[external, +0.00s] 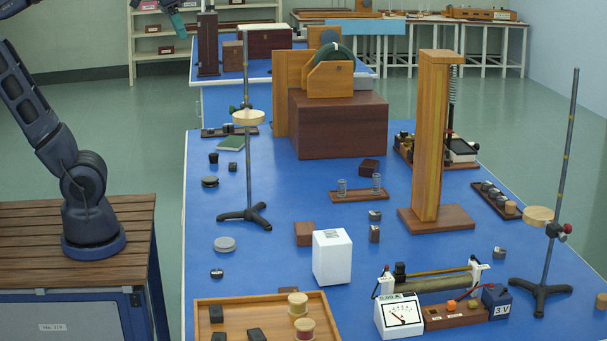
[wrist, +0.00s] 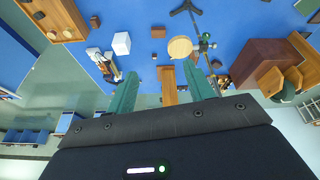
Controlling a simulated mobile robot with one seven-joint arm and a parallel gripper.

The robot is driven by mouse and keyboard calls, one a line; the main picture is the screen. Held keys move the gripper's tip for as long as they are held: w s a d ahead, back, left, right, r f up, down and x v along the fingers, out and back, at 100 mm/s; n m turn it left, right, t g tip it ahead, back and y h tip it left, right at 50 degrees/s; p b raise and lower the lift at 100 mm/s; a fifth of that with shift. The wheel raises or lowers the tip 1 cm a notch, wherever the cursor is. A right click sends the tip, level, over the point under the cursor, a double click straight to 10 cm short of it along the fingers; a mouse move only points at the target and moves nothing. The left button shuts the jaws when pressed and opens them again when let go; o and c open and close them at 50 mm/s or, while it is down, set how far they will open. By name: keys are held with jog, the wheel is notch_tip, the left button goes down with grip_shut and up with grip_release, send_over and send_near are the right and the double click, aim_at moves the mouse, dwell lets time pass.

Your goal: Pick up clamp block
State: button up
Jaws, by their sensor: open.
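I cannot tell for sure which piece is the clamp block. Several small dark blocks with metallic parts lie on the blue bench: one (external: 375,215) in the middle, one (external: 499,253) at the right, and one (external: 217,273) near the wooden tray. A brownish block (external: 375,234) stands just in front of the middle one. My gripper (wrist: 161,65) is open and empty, its two green fingers spread high above the bench. In the external view only part of the gripper (external: 177,20) shows at the top left edge, far from these blocks.
A tall wooden pillar (external: 430,140), two rod stands (external: 249,170) (external: 551,240), a white box (external: 332,257) and a meter (external: 399,315) rise from the bench (external: 290,200). A wooden tray (external: 205,305) lies at the front. A large brown box (external: 335,125) stands behind.

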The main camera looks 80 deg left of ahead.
jog(key=w+a+r+n+g, duration=0.1)
jog(key=w+a+r+n, duration=0.3)
jog(key=w+a, duration=0.65)
jog(key=n+g, duration=0.3)
jog(key=n, duration=0.8)
send_over(233, 163)
notch_tip(233, 163, down, 8)
jog(key=f, duration=3.4)
jog(key=d+f, duration=0.1)
jog(key=f, duration=1.6)
jog(key=shift+f, duration=0.3)
jog(key=shift+s+a+f, duration=0.1)
jog(key=shift+a+f, duration=0.05)
jog(key=shift+f, duration=1.2)
jog(key=shift+a+f, duration=0.1)
jog(key=shift+f, duration=1.2)
jog(key=c, duration=1.1)
